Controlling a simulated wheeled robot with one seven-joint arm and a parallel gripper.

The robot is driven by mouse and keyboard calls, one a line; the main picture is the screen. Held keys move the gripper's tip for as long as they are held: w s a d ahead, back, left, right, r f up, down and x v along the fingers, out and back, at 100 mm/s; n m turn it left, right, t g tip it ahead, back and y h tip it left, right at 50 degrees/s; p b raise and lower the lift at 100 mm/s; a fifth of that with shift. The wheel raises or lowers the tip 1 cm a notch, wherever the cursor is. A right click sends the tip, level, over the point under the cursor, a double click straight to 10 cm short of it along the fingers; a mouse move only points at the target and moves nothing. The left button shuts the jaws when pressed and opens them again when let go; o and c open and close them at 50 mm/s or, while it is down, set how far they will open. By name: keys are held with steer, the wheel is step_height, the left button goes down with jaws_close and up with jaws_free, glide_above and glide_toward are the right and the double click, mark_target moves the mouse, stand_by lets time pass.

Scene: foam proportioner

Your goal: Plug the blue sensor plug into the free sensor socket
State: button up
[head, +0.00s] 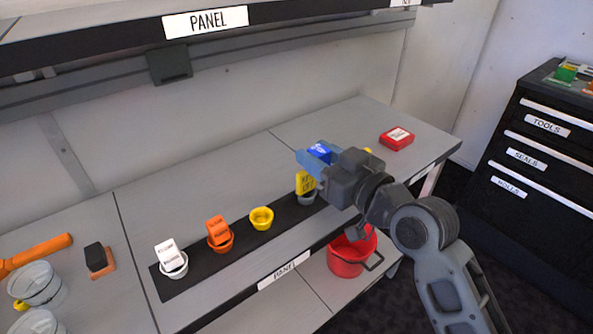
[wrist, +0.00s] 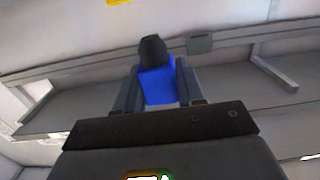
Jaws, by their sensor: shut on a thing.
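The blue sensor plug (head: 320,152) is between the fingers of my gripper (head: 308,160), held above the bench. In the wrist view the blue plug (wrist: 158,86) sits between both fingers, with a dark rounded end. A black strip (head: 195,272) on the bench carries a row of sockets. The yellow socket (head: 262,217) is empty. A yellow plug (head: 306,183) stands in a grey-blue socket (head: 307,199), just below my gripper. An orange plug (head: 217,229) is in the orange socket (head: 221,245), and a white plug (head: 167,250) is in the white socket (head: 174,268). My gripper hides the strip's right end.
A red box (head: 397,139) lies at the bench's right. A red bucket (head: 348,258) is below the front edge. Clear jars (head: 36,284), an orange-handled tool (head: 40,250) and a black-and-orange block (head: 98,260) are at left. A black drawer cabinet (head: 540,150) stands right.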

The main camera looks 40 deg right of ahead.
mark_target(323, 149)
steer(key=shift+s+d+r, duration=0.1)
steer(key=shift+d+r, duration=0.1)
steer(key=shift+r, duration=0.2)
step_height(323, 149, up, 5)
steer(key=p, duration=0.4)
steer(key=shift+d+f, duration=0.1)
steer(key=shift+f, duration=0.1)
